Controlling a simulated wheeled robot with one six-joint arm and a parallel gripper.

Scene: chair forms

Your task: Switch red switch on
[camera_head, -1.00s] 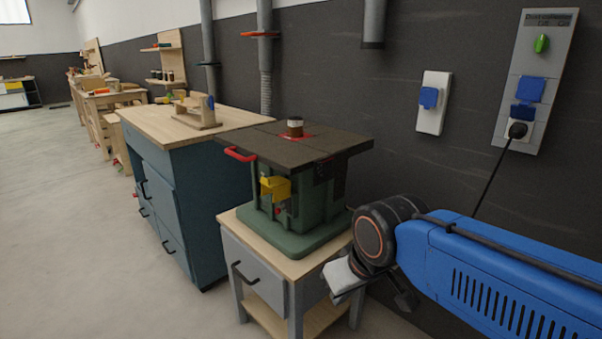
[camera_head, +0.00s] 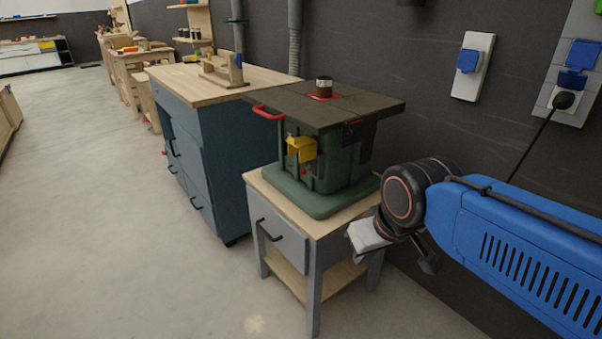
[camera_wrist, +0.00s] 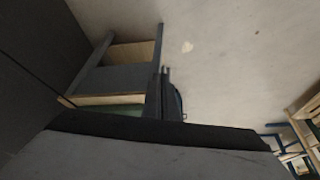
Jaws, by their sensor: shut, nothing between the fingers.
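The green machine (camera_head: 330,160) stands on a small grey and wooden stand, with a dark flat top. A small red spot (camera_head: 304,172), perhaps the red switch, shows on its front below a yellow box (camera_head: 302,149). It is too small to tell its position. My blue arm reaches in from the right, its wrist beside the machine's right side and apart from the red spot. The red spot is not visible there.
The stand (camera_head: 285,238) has a drawer with a black handle. A teal cabinet (camera_head: 203,150) with a wooden top stands left of it. A dark wall with sockets (camera_head: 472,65) is behind. The floor (camera_head: 140,250) in front and left is clear.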

